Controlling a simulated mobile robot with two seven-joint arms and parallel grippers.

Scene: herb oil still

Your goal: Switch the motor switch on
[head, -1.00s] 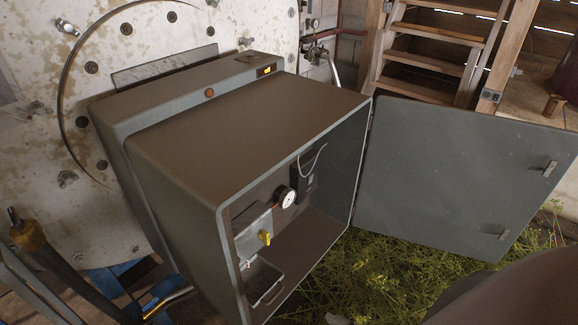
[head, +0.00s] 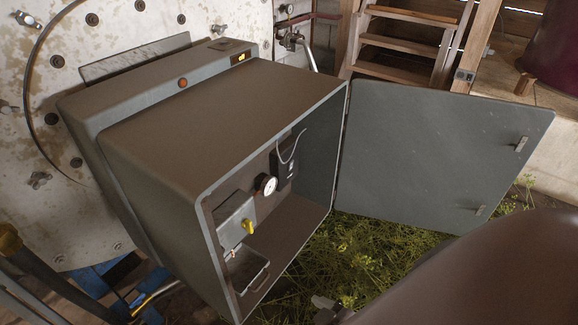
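A grey cabinet (head: 170,140) stands with its door (head: 440,150) swung open to the right. Inside, a small grey box (head: 234,222) carries a yellow rotary handle (head: 248,227), which looks like the motor switch; its on or off marking is too small to read. A large dark rounded shape at the lower right looks like my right arm. A small grey part at the bottom centre (head: 324,303) may be my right gripper, below and right of the cabinet opening, apart from the handle; its fingers cannot be made out. My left gripper is not in view.
Inside the cabinet are a round white gauge (head: 266,185), a black unit with a looped wire (head: 285,166) and a small tray (head: 252,274). An amber display (head: 240,58) sits on top. Green herbs (head: 365,262) lie below the door. Wooden steps (head: 405,45) stand behind.

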